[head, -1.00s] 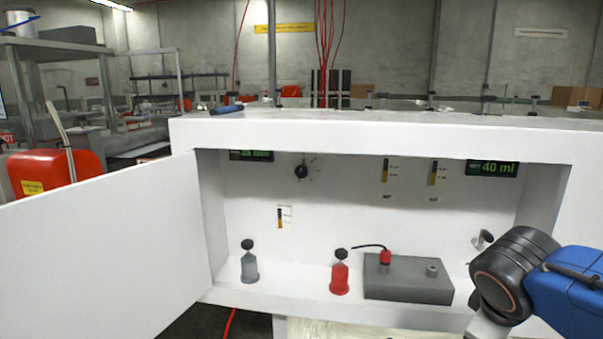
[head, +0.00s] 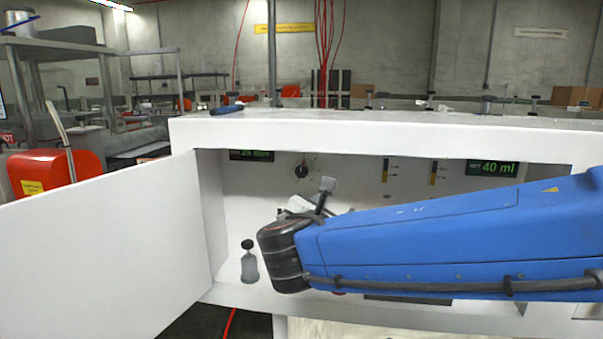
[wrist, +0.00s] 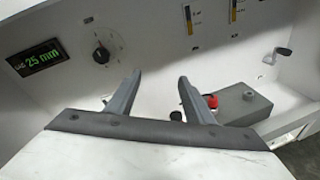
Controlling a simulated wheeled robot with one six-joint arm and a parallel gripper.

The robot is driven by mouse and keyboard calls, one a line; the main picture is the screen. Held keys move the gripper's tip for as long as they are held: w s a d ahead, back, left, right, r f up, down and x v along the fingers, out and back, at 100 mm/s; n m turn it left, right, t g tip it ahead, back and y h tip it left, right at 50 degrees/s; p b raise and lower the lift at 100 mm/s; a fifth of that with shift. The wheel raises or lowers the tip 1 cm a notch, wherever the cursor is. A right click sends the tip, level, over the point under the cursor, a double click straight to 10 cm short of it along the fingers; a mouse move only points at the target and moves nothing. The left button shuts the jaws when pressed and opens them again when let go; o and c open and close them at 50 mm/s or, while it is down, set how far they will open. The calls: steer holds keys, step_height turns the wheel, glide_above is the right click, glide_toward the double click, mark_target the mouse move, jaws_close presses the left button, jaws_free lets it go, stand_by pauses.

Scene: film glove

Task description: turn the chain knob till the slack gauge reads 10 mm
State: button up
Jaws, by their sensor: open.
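The chain knob appears to be the round black dial (head: 302,171) on the cabinet's back wall; it also shows in the wrist view (wrist: 101,54), left of the fingers. The slack gauge, a dark display with green digits (wrist: 40,57), reads 25 mm in the wrist view. In the head view its display (head: 251,155) is partly cut off by the cabinet's top edge. My gripper (wrist: 160,82) is open and empty, its two grey fingers apart. In the head view it reaches into the cabinet below and right of the knob, partly hidden behind my wrist.
A grey bottle (head: 249,266) stands on the cabinet floor. A grey box (wrist: 242,104) with a red fitting lies to the right. The open white door (head: 110,250) borders the left. Another display (head: 492,168) reads 40 ml. The top panel overhangs the opening.

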mark_target(301, 173)
steer(key=s+a+r+n+t+y, duration=0.1)
steer(key=a+r+n+t+y, duration=0.2)
steer(key=a, duration=0.7)
steer(key=shift+n+g, duration=0.3)
steer(key=shift+n, duration=0.3)
steer(key=w, duration=1.1)
steer(key=w+d, duration=0.1)
steer(key=w, duration=0.4)
steer(key=shift+w+d, duration=0.1)
steer(key=shift+w, duration=0.25)
steer(key=shift+c, duration=0.3)
steer(key=c, duration=1)
